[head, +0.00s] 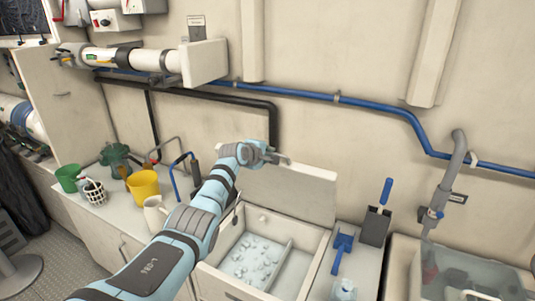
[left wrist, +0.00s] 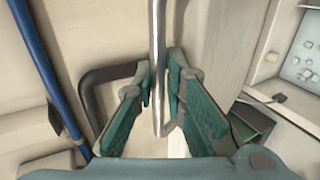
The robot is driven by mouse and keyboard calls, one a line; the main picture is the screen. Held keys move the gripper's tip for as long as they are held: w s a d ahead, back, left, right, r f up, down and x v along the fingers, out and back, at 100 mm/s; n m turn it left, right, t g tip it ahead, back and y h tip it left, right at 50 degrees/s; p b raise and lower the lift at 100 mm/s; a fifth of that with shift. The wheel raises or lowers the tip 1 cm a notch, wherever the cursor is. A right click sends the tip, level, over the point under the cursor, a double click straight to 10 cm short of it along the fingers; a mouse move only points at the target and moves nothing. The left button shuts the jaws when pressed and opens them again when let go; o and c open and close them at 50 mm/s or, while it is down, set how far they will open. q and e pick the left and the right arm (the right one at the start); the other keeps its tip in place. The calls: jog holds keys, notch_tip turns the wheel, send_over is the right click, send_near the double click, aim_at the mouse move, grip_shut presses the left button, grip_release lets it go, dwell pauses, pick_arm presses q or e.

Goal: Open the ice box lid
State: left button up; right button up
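The ice box (head: 320,262) has a pale body with ice cubes (head: 258,255) in its left compartment. Its white lid (head: 300,190) stands raised at the back, close to upright, and the box is uncovered. My left gripper (head: 272,156) is at the left part of the lid's upper edge. In the left wrist view, a thin metal bar handle (left wrist: 159,60) runs between the two fingers (left wrist: 160,75). The fingers stand apart with narrow gaps beside the bar; contact is not clear. My right gripper is not in view.
Black pipe (head: 200,92) and blue pipe (head: 310,97) run along the wall behind the lid. A yellow cup (head: 143,186) and other vessels stand left. A blue scoop (head: 342,250) and a dark holder (head: 375,226) lie right, beside a sink (head: 455,265).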

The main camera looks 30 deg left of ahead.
pick_arm(q)
jog(key=shift+o, duration=1.3)
jog(key=v, duration=1.2)
